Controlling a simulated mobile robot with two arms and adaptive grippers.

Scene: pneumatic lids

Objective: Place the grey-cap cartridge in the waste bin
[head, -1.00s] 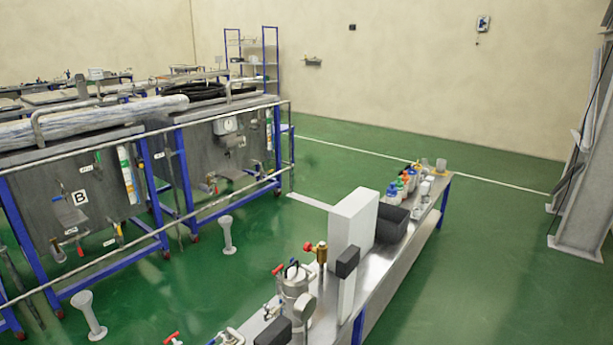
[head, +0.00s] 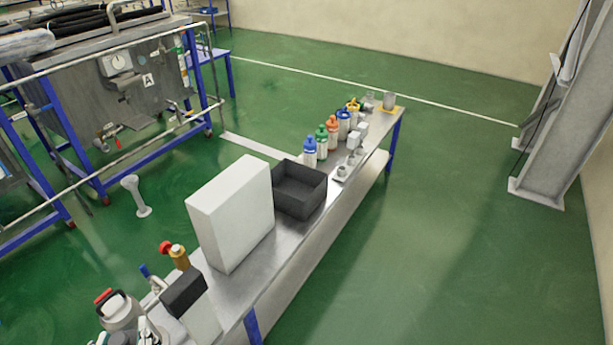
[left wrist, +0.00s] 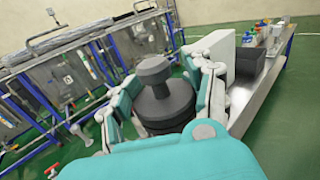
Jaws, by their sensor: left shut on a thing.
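The grey-cap cartridge (left wrist: 160,100) is seen from its dark grey cap end in the left wrist view. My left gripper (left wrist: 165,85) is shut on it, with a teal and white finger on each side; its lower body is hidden. In the head view only the tips of my left gripper (head: 127,338) show at the bottom left edge, beside the metal pot. A dark open-topped box (head: 307,204), which looks like the waste bin, stands on the bench beyond a tall white box. It looks empty from here. My right gripper is not in view.
The tall white box (head: 231,220) stands between my left gripper and the dark bin. A metal pot (head: 122,312), a brass valve with a red knob (head: 176,256) and a black-topped white block (head: 188,300) crowd the near end. Several coloured-cap bottles (head: 321,141) stand beyond the bin.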

